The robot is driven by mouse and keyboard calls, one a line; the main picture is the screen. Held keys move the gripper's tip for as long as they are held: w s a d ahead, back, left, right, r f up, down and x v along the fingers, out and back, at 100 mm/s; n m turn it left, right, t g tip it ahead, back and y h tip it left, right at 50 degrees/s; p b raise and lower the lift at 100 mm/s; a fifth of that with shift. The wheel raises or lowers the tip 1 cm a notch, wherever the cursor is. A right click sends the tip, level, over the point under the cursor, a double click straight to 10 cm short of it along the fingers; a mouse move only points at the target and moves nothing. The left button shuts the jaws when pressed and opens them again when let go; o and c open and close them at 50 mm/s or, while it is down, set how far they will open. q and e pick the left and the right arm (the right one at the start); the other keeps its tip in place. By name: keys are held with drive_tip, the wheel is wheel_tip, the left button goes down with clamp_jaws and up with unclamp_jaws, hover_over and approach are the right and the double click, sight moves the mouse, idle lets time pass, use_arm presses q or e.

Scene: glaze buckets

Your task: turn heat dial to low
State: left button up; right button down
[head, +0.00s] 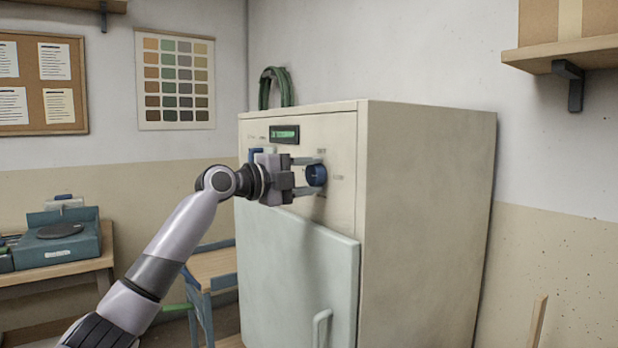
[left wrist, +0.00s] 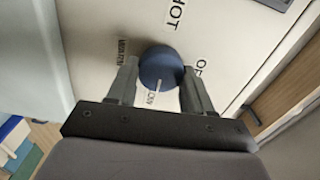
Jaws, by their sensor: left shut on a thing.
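The heat dial (head: 317,175) is a round blue knob on the cream front panel of the kiln-like cabinet (head: 430,200). My left gripper (head: 309,175) is shut on it, with one finger on either side. In the left wrist view the dial (left wrist: 161,67) sits between the two fingertips. A white pointer line on it points down the picture, at a partly covered label that seems to read LOW. HOT is printed above the dial, a partly hidden label starting with O is at right, and one that looks like MEDIUM is at left. My right gripper is out of view.
A small green-lit display (head: 285,134) is above the dial. The pale door (head: 290,265) with a handle (head: 321,328) is below it. A green coil (head: 273,88) is at the cabinet top. A wooden chair (head: 212,268) and a workbench (head: 60,268) are at left.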

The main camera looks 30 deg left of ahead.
use_arm(q)
drive_tip(key=shift+m, duration=0.4)
drive_tip(key=o, duration=1)
drive_tip(key=shift+s, duration=0.1)
drive_tip(key=b+v, duration=0.2)
drive_tip(key=v, duration=0.5)
